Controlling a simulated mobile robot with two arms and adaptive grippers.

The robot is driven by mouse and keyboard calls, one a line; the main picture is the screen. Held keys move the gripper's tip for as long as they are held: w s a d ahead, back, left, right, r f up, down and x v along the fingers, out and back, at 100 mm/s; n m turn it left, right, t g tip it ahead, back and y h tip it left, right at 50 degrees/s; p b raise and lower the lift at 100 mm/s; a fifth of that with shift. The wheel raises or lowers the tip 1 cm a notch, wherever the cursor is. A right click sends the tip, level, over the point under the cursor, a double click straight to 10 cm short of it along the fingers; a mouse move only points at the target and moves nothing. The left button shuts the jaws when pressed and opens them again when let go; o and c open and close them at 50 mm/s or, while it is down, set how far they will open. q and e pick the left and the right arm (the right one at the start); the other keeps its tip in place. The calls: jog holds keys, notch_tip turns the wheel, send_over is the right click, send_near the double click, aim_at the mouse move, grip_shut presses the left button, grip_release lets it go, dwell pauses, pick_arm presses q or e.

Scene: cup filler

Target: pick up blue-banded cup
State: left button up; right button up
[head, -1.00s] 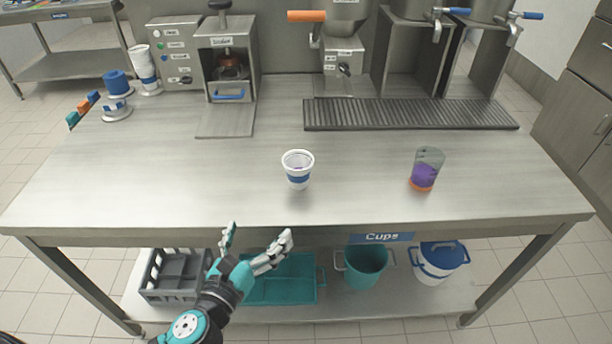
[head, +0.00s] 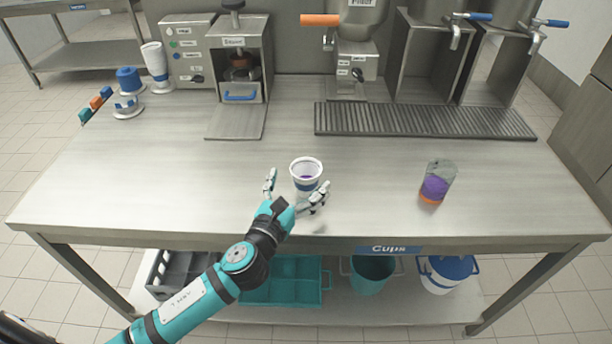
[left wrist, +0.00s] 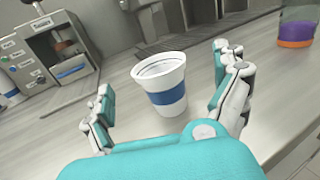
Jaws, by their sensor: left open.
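The blue-banded cup (head: 306,172) is white with a blue band and stands upright on the steel table. The cup also shows in the left wrist view (left wrist: 163,86), ahead of the fingers. My left gripper (head: 296,192) is open at the near side of the cup, with one finger to the left of it and one to the right. In the left wrist view the open fingers (left wrist: 168,115) frame the cup, with a gap on each side. My right gripper is not in view.
A clear cup with purple contents and an orange base (head: 437,184) stands to the right. A sealer machine (head: 239,65) and a drip grate (head: 425,119) are at the back. Cup stacks (head: 156,65) stand back left. The table (head: 130,185) is clear around the cup.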

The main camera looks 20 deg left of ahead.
aim_at(306, 168)
pick_arm(q)
jog(key=w, duration=0.5)
jog(key=shift+w+d+p, duration=0.1)
jog(key=shift+d+p, duration=0.1)
jog(key=shift+p, duration=0.1)
jog(key=shift+c, duration=0.4)
jog(key=shift+r, duration=0.1)
jog(key=c, duration=1.3)
